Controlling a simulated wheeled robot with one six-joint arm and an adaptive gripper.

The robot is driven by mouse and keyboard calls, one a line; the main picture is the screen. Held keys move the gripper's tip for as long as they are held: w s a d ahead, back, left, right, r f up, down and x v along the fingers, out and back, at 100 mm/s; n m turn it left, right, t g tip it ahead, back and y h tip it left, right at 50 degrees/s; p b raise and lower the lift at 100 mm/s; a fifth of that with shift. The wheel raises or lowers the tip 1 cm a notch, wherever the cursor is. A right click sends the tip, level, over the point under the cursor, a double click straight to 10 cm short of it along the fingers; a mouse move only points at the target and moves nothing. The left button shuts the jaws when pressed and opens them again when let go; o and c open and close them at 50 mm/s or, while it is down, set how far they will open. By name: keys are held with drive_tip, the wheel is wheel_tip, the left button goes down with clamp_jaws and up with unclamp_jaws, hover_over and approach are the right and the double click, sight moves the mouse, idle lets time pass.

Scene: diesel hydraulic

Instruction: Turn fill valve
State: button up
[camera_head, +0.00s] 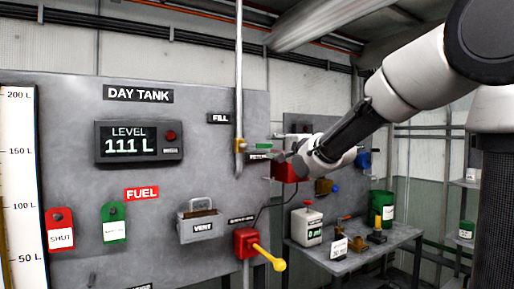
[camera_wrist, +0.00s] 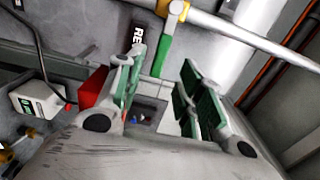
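The fill valve's brass-yellow body (camera_head: 239,145) sits on the vertical pipe below the FILL label. It also shows at the top of the wrist view (camera_wrist: 177,8), with a green lever handle (camera_wrist: 166,52) extending from it. My gripper (camera_head: 279,155) is just right of the valve in the head view and hides part of the area behind it. In the wrist view my gripper (camera_wrist: 162,88) has its two green-padded fingers wide apart. The lever's free end appears between the fingertips, with a visible gap on both sides; I cannot tell its depth.
The DAY TANK panel display (camera_head: 139,142) reads 111 L. A red valve with a yellow lever (camera_head: 268,256) sits lower on the panel. A bench (camera_head: 352,262) with several items stands right.

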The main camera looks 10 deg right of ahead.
sight(265, 146)
drive_tip(key=x, duration=0.7)
drive_tip(key=shift+w+f, duration=0.1)
drive_tip(key=shift+w, duration=0.1)
drive_tip(key=shift+c, duration=0.5)
clamp_jaws()
